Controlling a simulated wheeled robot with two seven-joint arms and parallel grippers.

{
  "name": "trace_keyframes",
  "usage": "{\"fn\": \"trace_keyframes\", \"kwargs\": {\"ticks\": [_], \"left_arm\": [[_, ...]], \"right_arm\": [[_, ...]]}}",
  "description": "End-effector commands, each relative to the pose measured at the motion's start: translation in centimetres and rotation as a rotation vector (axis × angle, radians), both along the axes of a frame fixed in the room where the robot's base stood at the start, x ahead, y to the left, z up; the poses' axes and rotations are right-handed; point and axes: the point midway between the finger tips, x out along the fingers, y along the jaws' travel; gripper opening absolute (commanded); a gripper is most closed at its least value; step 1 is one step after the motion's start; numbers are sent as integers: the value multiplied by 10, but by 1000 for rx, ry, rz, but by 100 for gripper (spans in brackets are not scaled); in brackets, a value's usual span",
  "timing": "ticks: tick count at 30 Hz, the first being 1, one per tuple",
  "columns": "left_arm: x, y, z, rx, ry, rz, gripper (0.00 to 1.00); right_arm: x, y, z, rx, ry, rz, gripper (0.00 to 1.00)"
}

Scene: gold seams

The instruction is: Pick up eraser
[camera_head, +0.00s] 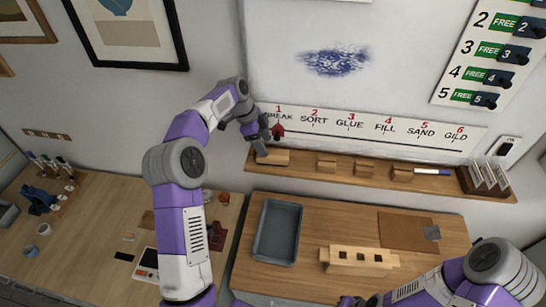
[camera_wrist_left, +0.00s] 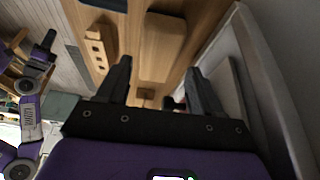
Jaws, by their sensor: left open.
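The eraser appears to be the pale wooden block (camera_head: 272,157) at the left end of the shelf under the whiteboard. In the left wrist view a rounded wooden block (camera_wrist_left: 163,45), seemingly the same one, lies on the shelf beyond the gap between the fingers. My left gripper (camera_head: 263,139) is just above the block in the head view. Its fingers are apart with nothing between them in the left wrist view (camera_wrist_left: 160,88). My right gripper (camera_head: 352,301) is partly cut off at the bottom edge of the head view, and its jaws are unclear.
The shelf (camera_head: 330,174) also carries several small wooden blocks (camera_head: 364,169), a blue-white marker (camera_head: 432,171) and a card rack (camera_head: 487,179). Below it, the table holds a grey tray (camera_head: 260,245) and a wooden holed block (camera_head: 358,259). The whiteboard wall stands close behind the shelf.

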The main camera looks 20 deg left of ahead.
Motion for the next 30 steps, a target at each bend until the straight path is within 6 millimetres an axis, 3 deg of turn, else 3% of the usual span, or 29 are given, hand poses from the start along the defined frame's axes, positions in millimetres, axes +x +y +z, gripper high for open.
{"fn": "trace_keyframes", "kwargs": {"ticks": [13, 22, 30], "left_arm": [[1, -16, -49, -1, 3, -2, 66], [2, -17, -54, 0, 1, 0, 66], [2, -17, -53, 0, 1, 0, 26]], "right_arm": [[0, 0, 10, 0, 0, 0, 0], [0, 0, 10, 0, 0, 0, 0], [0, 0, 10, 0, 0, 0, 0]]}}
